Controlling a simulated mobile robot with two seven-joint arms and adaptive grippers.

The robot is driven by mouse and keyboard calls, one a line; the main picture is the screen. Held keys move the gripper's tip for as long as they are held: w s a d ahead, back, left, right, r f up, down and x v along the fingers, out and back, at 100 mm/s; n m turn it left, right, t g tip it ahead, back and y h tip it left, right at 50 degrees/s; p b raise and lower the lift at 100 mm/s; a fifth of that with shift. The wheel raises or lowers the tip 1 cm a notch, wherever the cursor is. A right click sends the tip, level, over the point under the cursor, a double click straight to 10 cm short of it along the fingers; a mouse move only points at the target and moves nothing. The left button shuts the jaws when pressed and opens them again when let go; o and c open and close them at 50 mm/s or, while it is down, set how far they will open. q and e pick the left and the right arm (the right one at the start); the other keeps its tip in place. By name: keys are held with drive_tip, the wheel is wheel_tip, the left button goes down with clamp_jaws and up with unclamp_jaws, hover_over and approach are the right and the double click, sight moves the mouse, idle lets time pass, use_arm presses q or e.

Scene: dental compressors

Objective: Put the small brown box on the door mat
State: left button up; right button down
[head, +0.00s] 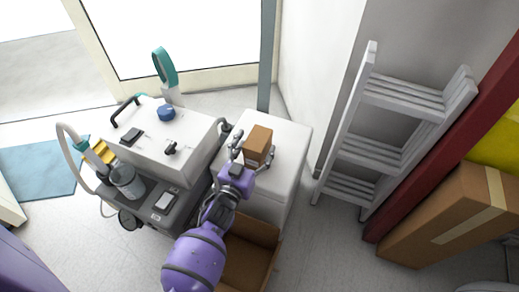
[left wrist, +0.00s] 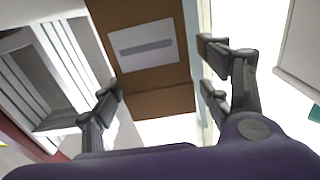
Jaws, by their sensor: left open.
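The small brown box (head: 258,142) stands on top of a white cabinet (head: 290,135) in the head view. My left gripper (head: 252,155) is open, with one finger on either side of the box. In the left wrist view the box (left wrist: 150,80), with a pale label, fills the space between the open fingers (left wrist: 165,88); gaps show on both sides, so it does not look gripped. A flat blue mat (head: 38,168), apparently the door mat, lies on the floor at the far left. My right gripper is not in view.
A grey cart (head: 150,195) carrying a white unit (head: 170,140) stands between cabinet and mat. An open cardboard box (head: 250,255) is below the cabinet. A white step ladder (head: 385,130) and a large carton (head: 455,215) are at right.

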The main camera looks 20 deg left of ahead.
use_arm(q)
drive_tip(key=shift+w+f, duration=0.1)
drive_tip(key=shift+w, duration=1.05)
drive_tip(key=c, duration=1.5)
drive_tip(key=shift+o, duration=0.2)
